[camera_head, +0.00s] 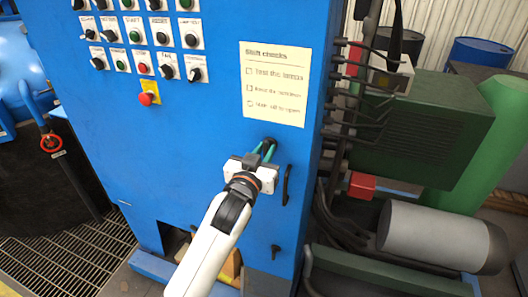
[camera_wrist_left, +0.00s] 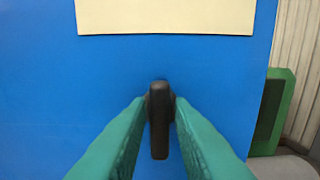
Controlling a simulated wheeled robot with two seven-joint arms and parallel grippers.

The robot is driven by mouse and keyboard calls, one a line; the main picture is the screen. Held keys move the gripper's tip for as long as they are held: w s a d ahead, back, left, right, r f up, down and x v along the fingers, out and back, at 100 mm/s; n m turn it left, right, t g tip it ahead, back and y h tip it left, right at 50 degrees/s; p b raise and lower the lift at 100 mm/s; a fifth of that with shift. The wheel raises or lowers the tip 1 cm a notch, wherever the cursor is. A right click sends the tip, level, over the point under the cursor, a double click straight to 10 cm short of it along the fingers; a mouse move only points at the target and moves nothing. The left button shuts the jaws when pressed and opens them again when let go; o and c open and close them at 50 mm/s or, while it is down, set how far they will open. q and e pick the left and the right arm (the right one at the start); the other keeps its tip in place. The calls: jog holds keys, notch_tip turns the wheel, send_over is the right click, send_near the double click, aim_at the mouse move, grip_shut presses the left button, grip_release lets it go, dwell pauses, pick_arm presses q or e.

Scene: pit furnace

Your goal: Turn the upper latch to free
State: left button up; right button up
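The upper latch is a black turn handle (camera_wrist_left: 159,120) on the blue cabinet door, below the paper sheet. In the left wrist view it hangs upright, its long end pointing down. My left gripper (camera_head: 263,152) is at the latch, its two teal fingers on either side of it. The fingers (camera_wrist_left: 160,118) stand apart, with strips of blue door between them and the latch's lower part. Whether the fingertips touch the latch's thick upper part I cannot tell. In the head view the latch (camera_head: 269,141) is partly hidden by the fingers. My right gripper is not in view.
A black door handle (camera_head: 286,185) is just right of my gripper, and a lower black latch (camera_head: 276,250) is below. A paper checklist (camera_head: 274,84) is above. Push buttons and a red stop button (camera_head: 146,99) are upper left. Cables and a green unit (camera_head: 430,130) stand at right.

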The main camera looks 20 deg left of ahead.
pick_arm(q)
grip_shut()
jog(key=m+p, duration=0.2)
jog(key=m, duration=0.1)
jog(key=shift+r, duration=0.1)
jog(key=m+p, duration=0.3)
jog(key=m, duration=0.1)
jog(key=shift+d+m, duration=0.15)
jog(key=shift+m, duration=0.25)
jog(key=shift+d+f+m+p, duration=0.15)
jog(key=shift+m+p, duration=0.8)
jog(key=shift+m, duration=1.55)
jog(key=shift+a+f+m+p, duration=0.2)
jog(key=shift+m+p, duration=0.7)
jog(key=shift+m, duration=1.6)
jog(key=shift+f, duration=0.1)
